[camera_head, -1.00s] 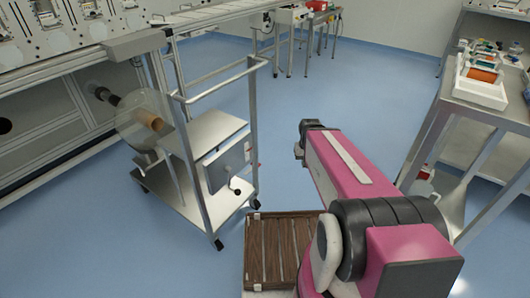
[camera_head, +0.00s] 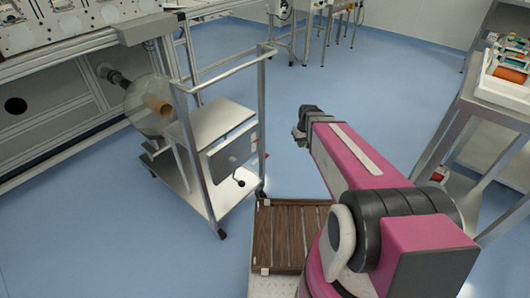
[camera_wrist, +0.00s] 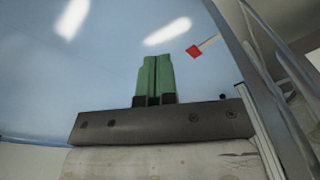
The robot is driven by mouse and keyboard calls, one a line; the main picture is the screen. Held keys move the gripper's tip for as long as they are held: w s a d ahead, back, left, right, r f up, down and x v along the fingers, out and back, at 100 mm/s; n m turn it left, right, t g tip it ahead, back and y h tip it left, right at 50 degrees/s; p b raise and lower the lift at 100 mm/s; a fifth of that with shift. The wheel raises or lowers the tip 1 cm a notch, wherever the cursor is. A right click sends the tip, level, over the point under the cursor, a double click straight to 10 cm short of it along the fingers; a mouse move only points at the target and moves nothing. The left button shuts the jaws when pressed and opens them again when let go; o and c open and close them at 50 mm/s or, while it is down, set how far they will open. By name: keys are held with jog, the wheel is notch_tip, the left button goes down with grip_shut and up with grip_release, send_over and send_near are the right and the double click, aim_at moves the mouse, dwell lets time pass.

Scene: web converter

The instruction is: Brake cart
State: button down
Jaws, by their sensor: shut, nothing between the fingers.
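The metal cart (camera_head: 212,122) stands on the blue floor left of my arm, with a tall push frame, shelves and dark casters. A grey box with a black-knobbed lever (camera_head: 239,182) is on its near side. A small red part (camera_head: 265,155) shows low behind the cart's right post. The green fingers are shut together and empty. Metal posts (camera_wrist: 262,90), apparently the cart's, run along the right.
A brown slatted pallet (camera_head: 290,236) lies before my arm. A steel table (camera_head: 458,120) stands at right. The floor behind the cart is clear.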

jog(key=w+a+f+n+y, duration=0.1)
jog(key=w+a+f+n, duration=0.2)
jog(key=w+a+f, duration=0.3)
jog(key=w+a+f+n+t+y, duration=0.1)
jog(key=w+a+f+n, duration=0.2)
jog(key=w+a+f, duration=0.4)
jog(key=w+a, duration=0.2)
jog(key=w, duration=0.5)
jog(key=shift+w+f+n, duration=0.25)
jog(key=shift+w+n, duration=0.05)
jog(key=shift+n, duration=0.1)
jog(key=shift+a, duration=0.1)
jog(key=x, duration=1.2)
jog(key=shift+d+f, duration=0.3)
jog(key=shift+d, duration=0.05)
jog(key=shift+s+f, duration=0.1)
jog(key=shift+f, duration=0.65)
jog(key=shift+f, duration=0.1)
